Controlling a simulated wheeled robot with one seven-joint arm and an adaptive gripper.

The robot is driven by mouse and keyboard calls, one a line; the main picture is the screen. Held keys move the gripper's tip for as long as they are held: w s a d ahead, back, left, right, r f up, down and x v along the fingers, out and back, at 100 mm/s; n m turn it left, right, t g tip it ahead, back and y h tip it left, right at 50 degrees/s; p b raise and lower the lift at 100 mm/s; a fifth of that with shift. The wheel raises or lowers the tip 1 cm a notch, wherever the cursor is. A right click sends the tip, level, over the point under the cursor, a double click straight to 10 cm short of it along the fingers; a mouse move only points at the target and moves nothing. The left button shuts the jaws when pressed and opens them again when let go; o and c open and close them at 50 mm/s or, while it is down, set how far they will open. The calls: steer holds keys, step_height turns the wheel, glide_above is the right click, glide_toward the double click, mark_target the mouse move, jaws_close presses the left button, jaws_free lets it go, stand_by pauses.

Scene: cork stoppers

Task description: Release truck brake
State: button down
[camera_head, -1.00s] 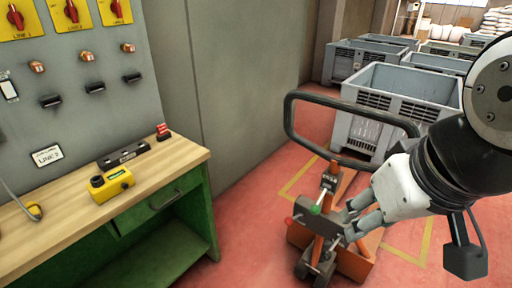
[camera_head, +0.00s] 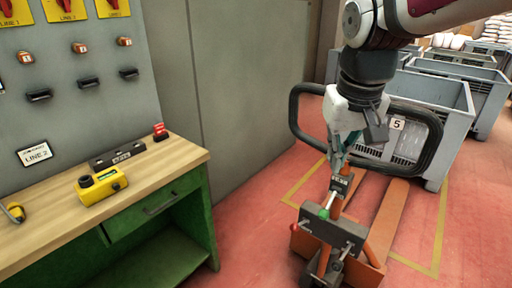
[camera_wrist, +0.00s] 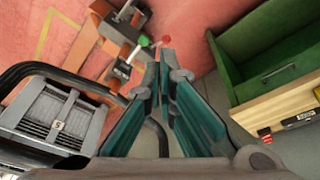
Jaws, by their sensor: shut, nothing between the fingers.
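The orange pallet truck (camera_head: 384,222) stands on the red floor with a black loop handle (camera_head: 293,112). Its dark control block (camera_head: 338,230) carries a green knob (camera_head: 323,213) and a red knob (camera_head: 294,227) on short levers. A small dark label plate (camera_head: 341,184) sits above the block. In the wrist view the green knob (camera_wrist: 144,41) and red knob (camera_wrist: 166,41) lie just beyond my fingertips. My gripper (camera_head: 337,167) is shut and empty, pointing down above the label plate, apart from both knobs. Which knob is the brake cannot be told.
A wooden-topped green bench (camera_head: 190,157) stands at the left, holding a yellow control box (camera_head: 102,186). Grey crates (camera_head: 455,125) stand behind the truck. The handle loop passes close to my wrist. Red floor between bench and truck is clear.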

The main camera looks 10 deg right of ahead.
steer(key=w+a+f+g+h+b, duration=0.2)
steer(key=w+f+b, duration=0.7)
steer(key=w+f, duration=1.8)
steer(key=shift+w+f+g+b, duration=0.15)
steer(key=shift+f+g+b, duration=0.25)
steer(key=shift+f, duration=0.35)
steer(key=shift+a, duration=0.1)
steer(key=b, duration=0.2)
glide_above(300, 224)
steer(key=w+a, duration=0.3)
steer(key=a+f+x, duration=0.1)
steer(key=a+x, duration=0.1)
steer(key=x, duration=0.8)
steer(key=shift+s, duration=0.55)
steer(key=shift+a, duration=0.1)
steer(key=shift+s+a+f+h, duration=0.1)
steer(key=shift+s+f+h, duration=0.05)
steer(key=shift+h, duration=0.15)
